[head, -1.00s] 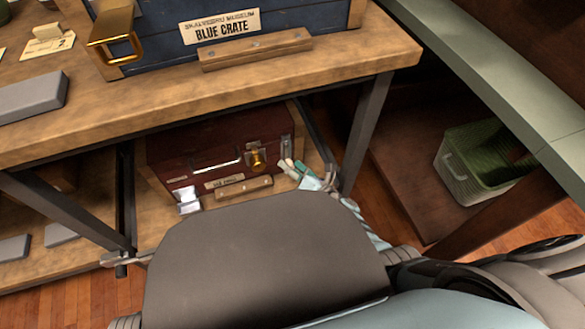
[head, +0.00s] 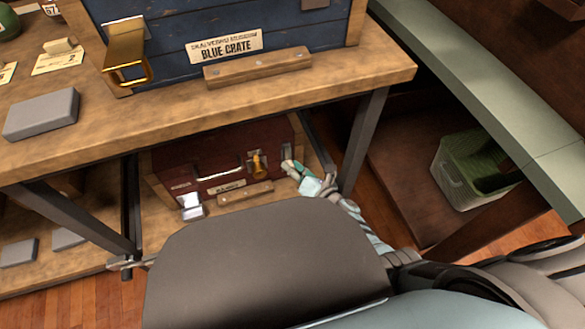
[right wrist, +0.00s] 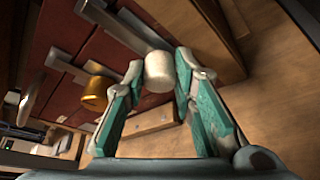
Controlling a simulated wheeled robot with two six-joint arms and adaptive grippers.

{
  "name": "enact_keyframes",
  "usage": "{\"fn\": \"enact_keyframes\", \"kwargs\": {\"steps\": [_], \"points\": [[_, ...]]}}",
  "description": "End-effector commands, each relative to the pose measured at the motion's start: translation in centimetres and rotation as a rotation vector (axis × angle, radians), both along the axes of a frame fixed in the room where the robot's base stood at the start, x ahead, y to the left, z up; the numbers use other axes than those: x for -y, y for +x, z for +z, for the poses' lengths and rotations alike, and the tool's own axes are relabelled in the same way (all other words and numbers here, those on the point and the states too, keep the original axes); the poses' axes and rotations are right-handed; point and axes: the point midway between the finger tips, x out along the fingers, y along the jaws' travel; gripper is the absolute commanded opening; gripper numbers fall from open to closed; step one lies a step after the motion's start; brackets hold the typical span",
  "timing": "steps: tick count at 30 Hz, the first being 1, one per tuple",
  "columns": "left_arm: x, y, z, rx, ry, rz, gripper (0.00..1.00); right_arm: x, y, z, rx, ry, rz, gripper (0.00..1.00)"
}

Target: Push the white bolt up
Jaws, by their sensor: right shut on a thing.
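The white bolt (right wrist: 160,74) is a short pale cylinder at the front right of a dark red crate (head: 222,142), on the shelf under the table. In the right wrist view it sits between the two teal-padded fingertips of my right gripper (right wrist: 161,82), which is shut on it. In the head view my right gripper (head: 292,168) is at the crate's right front corner and hides most of the bolt. A grey part that looks like my left gripper (head: 122,263) shows at the left, mostly hidden by my body; its fingers are unclear.
A gold latch (head: 258,165) and a silver latch (head: 191,207) are on the red crate's front. The blue crate (head: 220,30) stands on the tabletop above. A table leg (head: 363,140) stands close right of my right gripper. A green basket (head: 475,172) is further right.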

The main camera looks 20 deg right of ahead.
Motion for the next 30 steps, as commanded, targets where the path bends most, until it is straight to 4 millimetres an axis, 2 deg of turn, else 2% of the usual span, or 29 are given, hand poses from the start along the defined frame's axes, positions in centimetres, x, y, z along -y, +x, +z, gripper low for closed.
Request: {"fn": "enact_keyframes", "kwargs": {"steps": [8,9,12,23,26,30], "points": [[0.0,0.0,-0.2,0.001,-0.001,0.002,0.57,-0.1,0.2,0.4,0.010,0.004,0.003,0.00],[0.0,-0.1,-0.2,0.001,-0.001,0.002,0.57,-0.1,0.2,0.4,0.010,0.004,0.003,0.29],[0.0,0.0,-0.2,0.001,-0.001,0.002,0.57,-0.1,0.2,0.4,0.010,0.004,0.003,0.44],[0.0,-0.1,-0.2,0.000,0.000,0.001,0.57,0.1,-0.2,0.3,0.006,0.002,0.002,0.44],[0.0,-0.1,-0.2,0.000,0.000,0.001,0.57,0.6,-1.4,0.5,0.007,0.001,0.002,0.44],[0.0,-0.1,-0.2,0.000,0.000,0.001,0.57,1.9,-4.7,1.5,0.006,-0.002,0.002,0.44]]}}
